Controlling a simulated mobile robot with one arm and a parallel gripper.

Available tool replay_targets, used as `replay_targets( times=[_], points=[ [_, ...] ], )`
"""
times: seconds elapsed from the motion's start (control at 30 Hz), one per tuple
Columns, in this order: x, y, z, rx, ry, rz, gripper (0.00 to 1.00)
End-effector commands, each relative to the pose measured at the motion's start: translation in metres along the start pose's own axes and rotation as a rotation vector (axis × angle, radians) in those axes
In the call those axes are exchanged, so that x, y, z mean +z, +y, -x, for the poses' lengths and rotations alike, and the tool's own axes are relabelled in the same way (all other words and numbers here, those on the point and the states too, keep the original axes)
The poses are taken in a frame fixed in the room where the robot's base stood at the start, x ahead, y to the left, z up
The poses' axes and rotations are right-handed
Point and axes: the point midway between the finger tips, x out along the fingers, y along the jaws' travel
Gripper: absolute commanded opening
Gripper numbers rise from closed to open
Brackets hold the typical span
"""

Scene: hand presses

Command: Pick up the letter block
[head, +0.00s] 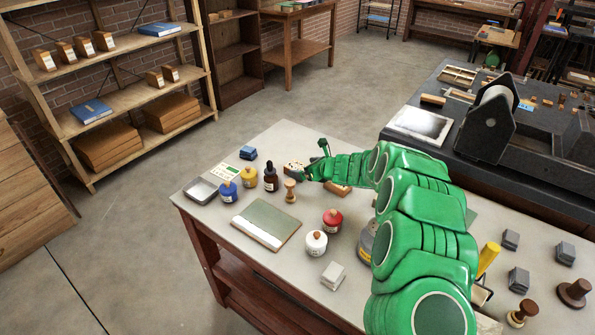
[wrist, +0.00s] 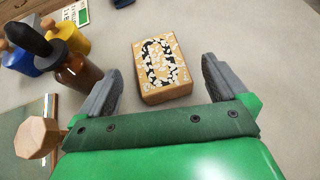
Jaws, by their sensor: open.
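The letter block (wrist: 161,68) is a wooden block with a speckled white, black and tan top face. In the wrist view it lies on the table just ahead of my gripper (wrist: 160,90), between the lines of the two grey fingers. The fingers are spread apart and hold nothing. In the head view my gripper (head: 312,172) is low over the table at the end of my green arm. The letter block (head: 292,167) shows there partly, behind the gripper.
A dark dropper bottle (head: 271,178) and a wooden stamp handle (head: 290,191) stand close left of my gripper. Blue (head: 228,191) and yellow (head: 245,179) jars stand farther left.

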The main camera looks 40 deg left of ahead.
Motion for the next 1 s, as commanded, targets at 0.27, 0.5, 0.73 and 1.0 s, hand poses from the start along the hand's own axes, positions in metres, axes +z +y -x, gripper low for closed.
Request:
replay_targets(
  times=[0.27,0.5,0.73,1.0],
  points=[
    [0.001,0.0,-0.021,0.0,-0.001,0.002,1.0],
    [0.001,0.0,-0.022,0.0,-0.001,0.001,1.0],
    [0.001,0.0,-0.021,0.0,-0.001,0.0,0.66],
    [0.001,0.0,-0.021,0.0,-0.001,0.0,0.36]
  ],
)
